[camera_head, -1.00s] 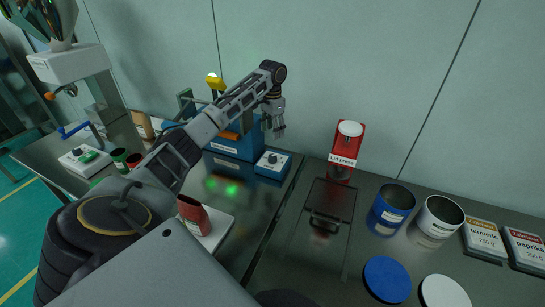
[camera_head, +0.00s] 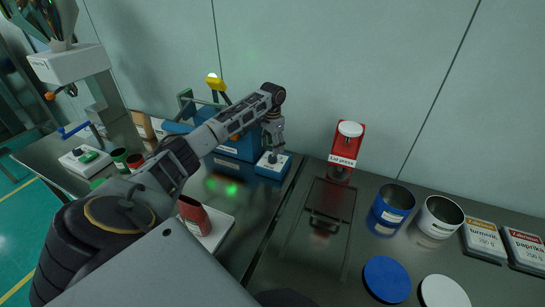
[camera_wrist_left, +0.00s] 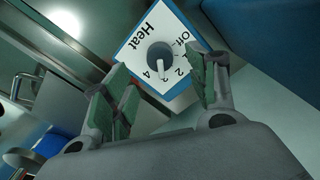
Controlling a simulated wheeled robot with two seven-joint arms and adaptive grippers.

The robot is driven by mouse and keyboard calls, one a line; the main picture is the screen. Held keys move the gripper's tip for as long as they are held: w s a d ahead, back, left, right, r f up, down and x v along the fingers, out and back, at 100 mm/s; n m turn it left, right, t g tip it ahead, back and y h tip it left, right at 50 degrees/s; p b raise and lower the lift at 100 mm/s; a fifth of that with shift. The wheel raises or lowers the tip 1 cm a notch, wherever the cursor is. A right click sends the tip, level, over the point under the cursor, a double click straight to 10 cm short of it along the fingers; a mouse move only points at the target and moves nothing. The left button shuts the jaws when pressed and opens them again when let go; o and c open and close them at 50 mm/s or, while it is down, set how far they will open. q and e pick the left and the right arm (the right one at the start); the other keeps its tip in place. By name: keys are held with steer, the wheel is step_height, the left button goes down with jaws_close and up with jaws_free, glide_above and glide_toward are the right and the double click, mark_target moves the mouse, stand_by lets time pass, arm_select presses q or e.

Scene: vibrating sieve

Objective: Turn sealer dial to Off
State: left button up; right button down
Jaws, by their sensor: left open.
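The sealer dial (camera_wrist_left: 160,56) is a dark round knob with a light pointer on a white panel in the left wrist view. The panel reads Heat, Off and numbers, and the pointer is toward the low edge near 3 and 4, away from Off. The dial's blue box (camera_head: 272,167) stands beside the larger blue sealer (camera_head: 233,146) in the head view. My left gripper (camera_head: 273,158) is over the dial box, pointing down. In the wrist view its green-padded fingers (camera_wrist_left: 163,90) are apart on either side of the dial, with nothing between them; contact is unclear.
A red lid press (camera_head: 345,150) stands to the right. Blue tin (camera_head: 391,207), white tin (camera_head: 437,218), and blue lid (camera_head: 387,279) and white lid (camera_head: 443,292) are on the right table.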

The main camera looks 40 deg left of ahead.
mark_target(272, 156)
arm_select(q)
step_height(272, 156, down, 4)
steer(key=shift+f, duration=1.1)
arm_select(e)
steer(key=shift+a, duration=0.45)
